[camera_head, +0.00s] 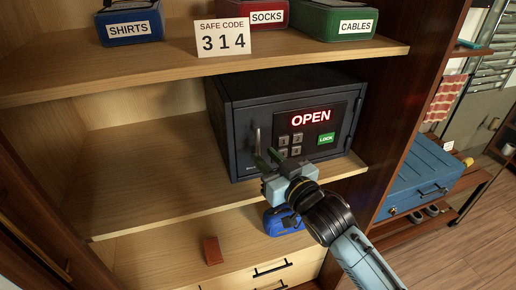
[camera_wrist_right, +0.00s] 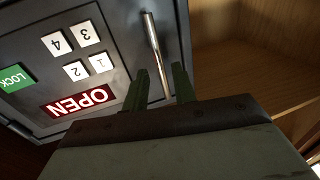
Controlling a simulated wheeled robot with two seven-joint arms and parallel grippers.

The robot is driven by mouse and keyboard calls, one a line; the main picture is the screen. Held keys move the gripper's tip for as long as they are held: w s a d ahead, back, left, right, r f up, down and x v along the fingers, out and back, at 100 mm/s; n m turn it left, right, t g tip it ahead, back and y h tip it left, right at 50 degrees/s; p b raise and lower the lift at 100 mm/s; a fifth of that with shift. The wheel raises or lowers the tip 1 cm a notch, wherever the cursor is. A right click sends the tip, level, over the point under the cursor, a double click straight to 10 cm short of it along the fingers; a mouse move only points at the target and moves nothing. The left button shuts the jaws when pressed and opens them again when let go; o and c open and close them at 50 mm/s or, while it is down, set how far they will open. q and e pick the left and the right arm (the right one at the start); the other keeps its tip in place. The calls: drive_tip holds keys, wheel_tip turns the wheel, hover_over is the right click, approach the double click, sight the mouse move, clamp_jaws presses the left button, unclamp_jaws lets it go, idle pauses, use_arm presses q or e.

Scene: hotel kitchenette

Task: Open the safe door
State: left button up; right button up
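The dark grey safe (camera_head: 232,130) stands on the middle shelf with its door (camera_head: 275,115) closed. Its red display (camera_head: 311,118) reads OPEN, and the display also shows upside down in the right wrist view (camera_wrist_right: 78,102). A slim metal handle (camera_head: 257,138) stands upright on the left part of the door. My right gripper (camera_head: 268,157) is at the lower end of the handle. In the right wrist view, its two green fingers (camera_wrist_right: 161,88) are apart, with the handle (camera_wrist_right: 155,50) between them and gaps on both sides. My left gripper is not in view.
A green LOCK button (camera_head: 326,139) and white number keys (camera_head: 284,140) are on the door. A card (camera_head: 223,38) reads SAFE CODE 314 above. The shelf left of the safe (camera_head: 140,150) is clear. A cabinet side panel (camera_head: 415,110) stands close on the right.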

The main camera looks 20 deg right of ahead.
sight(259, 151)
drive_tip(key=shift+x, duration=2.25)
drive_tip(key=shift+s, duration=0.1)
clamp_jaws()
